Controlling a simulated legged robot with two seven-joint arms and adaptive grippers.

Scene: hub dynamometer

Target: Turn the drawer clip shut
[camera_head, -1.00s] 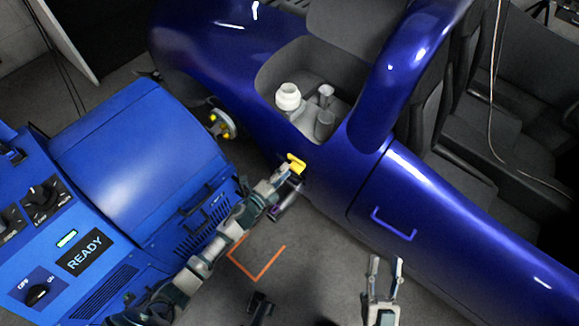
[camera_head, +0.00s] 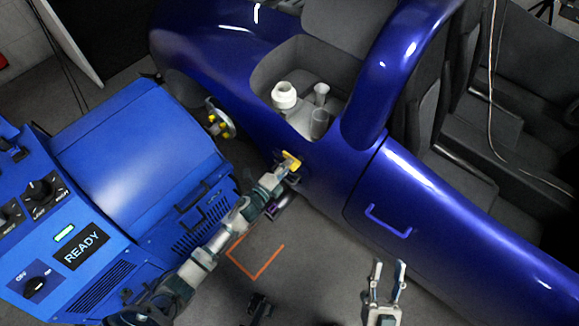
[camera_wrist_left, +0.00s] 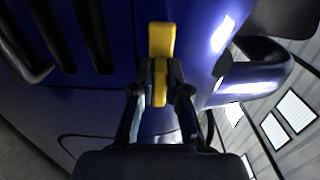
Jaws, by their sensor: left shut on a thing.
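The yellow clip (camera_head: 291,161) is on the side of the dark blue car body, below the open recess. My left gripper (camera_head: 283,170) reaches it from the lower left. In the left wrist view the yellow clip (camera_wrist_left: 161,42) stands upright against the blue panel. The fingers of my left gripper (camera_wrist_left: 160,82) are shut on its lower part. My right gripper (camera_head: 387,284) is open and empty at the bottom, in front of the door with the blue handle. I cannot tell a drawer outline around the clip.
A blue machine (camera_head: 140,150) with a READY display (camera_head: 80,247) stands at the left. A blue door handle (camera_head: 387,220) sticks out from the car side. A white container (camera_head: 284,95) and clear vessels (camera_head: 319,122) stand in the recess. Orange marks (camera_head: 257,262) lie on the floor.

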